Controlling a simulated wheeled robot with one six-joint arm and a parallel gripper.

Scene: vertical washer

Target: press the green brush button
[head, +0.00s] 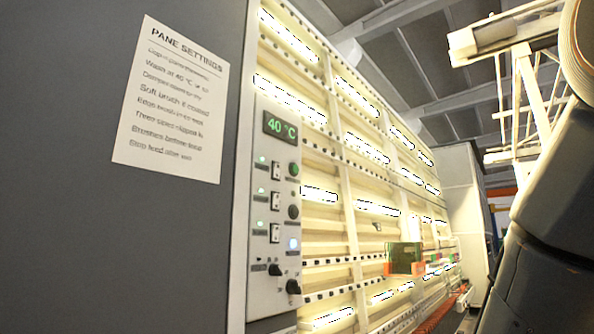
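A pale control panel (264,297) is on the front edge of the machine, left of the picture's middle. A round green button (293,169) sits in its right column, just below the display. A darker round button (293,212) sits below it, and a lit bluish-white button (293,244) lower still. The labels are too small to read, so I cannot tell which control is marked brush. My gripper is not in view; a dark part of my arm (560,190) fills the right edge.
The display (280,128) reads 40 °C. Rocker switches (275,201) with small green lights are left of the buttons; two black knobs (293,287) are below. A paper sheet (172,100) is on the grey wall. A green-and-orange object (405,258) is farther along the machine.

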